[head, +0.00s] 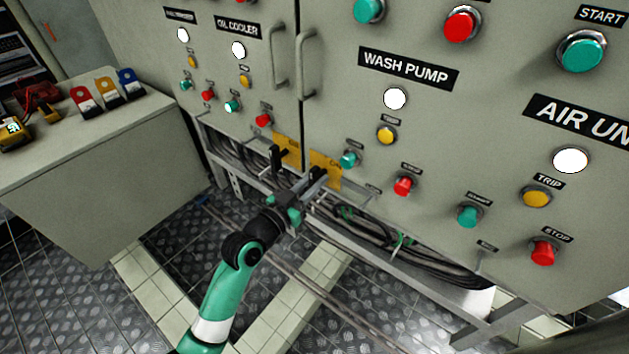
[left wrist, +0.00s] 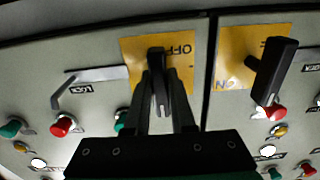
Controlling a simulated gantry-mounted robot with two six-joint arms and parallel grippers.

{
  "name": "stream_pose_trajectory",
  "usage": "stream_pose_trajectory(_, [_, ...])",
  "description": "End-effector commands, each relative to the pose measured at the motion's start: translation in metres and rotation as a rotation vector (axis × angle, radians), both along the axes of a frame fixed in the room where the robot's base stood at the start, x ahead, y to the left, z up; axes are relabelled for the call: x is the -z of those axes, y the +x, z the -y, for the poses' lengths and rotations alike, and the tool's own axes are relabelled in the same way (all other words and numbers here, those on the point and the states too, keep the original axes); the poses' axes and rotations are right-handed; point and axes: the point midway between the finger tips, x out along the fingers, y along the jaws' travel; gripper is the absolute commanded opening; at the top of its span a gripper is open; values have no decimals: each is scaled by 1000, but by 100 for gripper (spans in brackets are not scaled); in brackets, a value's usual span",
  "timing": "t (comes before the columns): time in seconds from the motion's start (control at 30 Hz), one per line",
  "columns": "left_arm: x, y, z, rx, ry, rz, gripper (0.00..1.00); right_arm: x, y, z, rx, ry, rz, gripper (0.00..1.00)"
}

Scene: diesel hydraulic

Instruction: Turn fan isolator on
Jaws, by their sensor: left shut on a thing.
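Two black isolator handles stand on yellow plates low on the grey cabinet. In the head view, the left handle (head: 277,157) is on the left plate (head: 288,148) and the right handle (head: 319,174) is on the right plate (head: 328,165). My left gripper (head: 307,184) is at the right handle. The left wrist view shows the scene upside down: the fingers (left wrist: 160,95) are shut on one handle (left wrist: 156,54), over the plate marked OFF (left wrist: 183,68). The other handle (left wrist: 275,72) stands tilted and free on its plate (left wrist: 233,62). Which handle is the fan isolator cannot be read. My right gripper is not in view.
Several buttons and lamps surround the plates, including a green button (head: 349,160) and a red button (head: 403,186). Cables (head: 390,235) run below the cabinet. A grey bench (head: 90,165) with padlocks and tags stands at left.

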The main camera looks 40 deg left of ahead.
Motion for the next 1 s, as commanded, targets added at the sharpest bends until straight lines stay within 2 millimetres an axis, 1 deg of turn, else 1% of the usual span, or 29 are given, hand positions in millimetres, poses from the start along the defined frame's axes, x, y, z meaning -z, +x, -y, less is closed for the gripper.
stream_pose_trajectory(0.23, [0,0,0,0,3,-2,0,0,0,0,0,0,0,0])
stream_pose_trajectory(0.27, [0,0,0,0,3,-2,26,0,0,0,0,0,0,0])
stream_pose_trajectory(0.4, [0,0,0,0,2,-1,51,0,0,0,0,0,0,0])
stream_pose_trajectory(0.67, [0,0,0,0,0,0,52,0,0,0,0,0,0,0])
stream_pose_trajectory(0.77, [-1,-4,0,0,0,0,52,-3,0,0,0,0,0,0])
stream_pose_trajectory(0.87, [-2,-17,1,-1,0,-1,52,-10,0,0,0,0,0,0])
stream_pose_trajectory(0.97, [-3,-39,2,-2,-2,-3,52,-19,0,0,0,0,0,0])
stream_pose_trajectory(1.0, [-3,-50,3,-3,-1,-3,52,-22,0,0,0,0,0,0])
